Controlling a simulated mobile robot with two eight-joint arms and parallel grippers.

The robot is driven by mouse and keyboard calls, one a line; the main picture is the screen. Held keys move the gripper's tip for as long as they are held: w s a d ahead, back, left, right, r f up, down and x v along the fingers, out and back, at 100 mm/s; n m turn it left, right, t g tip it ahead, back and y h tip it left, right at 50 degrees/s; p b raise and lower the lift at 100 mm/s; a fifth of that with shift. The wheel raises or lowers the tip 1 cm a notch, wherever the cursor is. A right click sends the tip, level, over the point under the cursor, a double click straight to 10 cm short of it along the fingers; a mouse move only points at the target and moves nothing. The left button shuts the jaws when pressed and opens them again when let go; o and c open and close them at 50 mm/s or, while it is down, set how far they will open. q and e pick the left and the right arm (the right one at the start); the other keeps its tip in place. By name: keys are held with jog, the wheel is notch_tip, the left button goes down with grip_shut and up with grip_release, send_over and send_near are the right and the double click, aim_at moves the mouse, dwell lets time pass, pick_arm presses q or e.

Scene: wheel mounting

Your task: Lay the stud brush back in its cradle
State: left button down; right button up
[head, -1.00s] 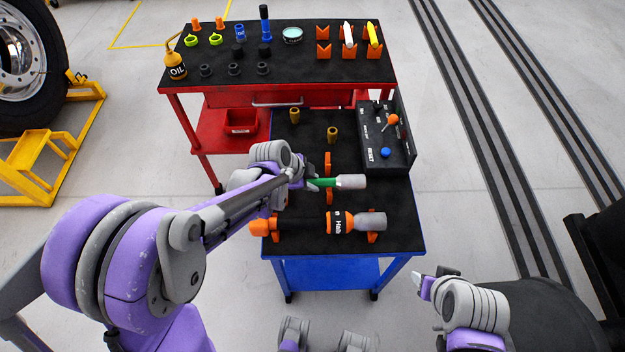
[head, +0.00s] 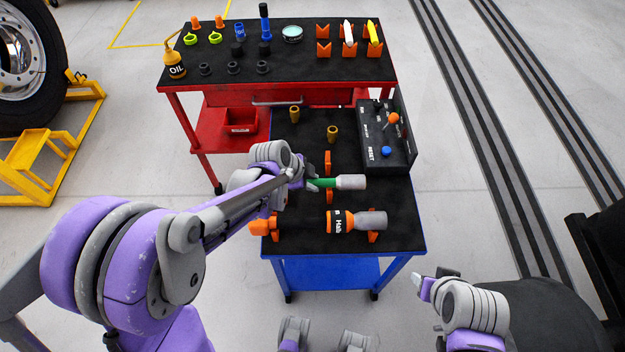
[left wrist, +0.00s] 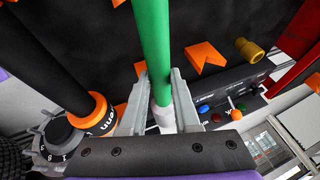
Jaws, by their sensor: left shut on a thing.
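The stud brush has a green handle (head: 325,182) and a pale grey head (head: 351,182) pointing right in the head view. My left gripper (head: 308,182) is shut on the handle, which also runs between its fingers in the left wrist view (left wrist: 156,45). The cradle shows as orange V-shaped brackets on the blue cart, one behind the brush (head: 327,161) and one partly hidden below it (head: 329,197). I cannot tell whether the brush touches them. My right gripper (head: 432,282) is at the lower right, away from the cart; its jaws are unclear.
A black and orange power tool (head: 341,222) lies in orange brackets on the cart (head: 400,240), in front of the brush. Two brass sockets (head: 333,134) stand behind. A control box (head: 388,140) with a lever is at the back right. A red bench (head: 290,70) stands beyond.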

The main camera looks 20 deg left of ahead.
pick_arm(q)
jog(key=shift+f+b, duration=0.35)
jog(key=shift+f, duration=0.2)
jog(key=shift+f+b, duration=0.5)
jog(key=shift+f, duration=0.15)
jog(key=c, duration=0.6)
grip_release()
jog(key=shift+o, duration=0.2)
jog(key=shift+r, duration=0.1)
jog(key=p+v, duration=0.2)
jog(key=v, duration=0.8)
jog(key=shift+r, duration=0.35)
jog(key=shift+s+a, duration=0.1)
jog(key=shift+s, duration=0.1)
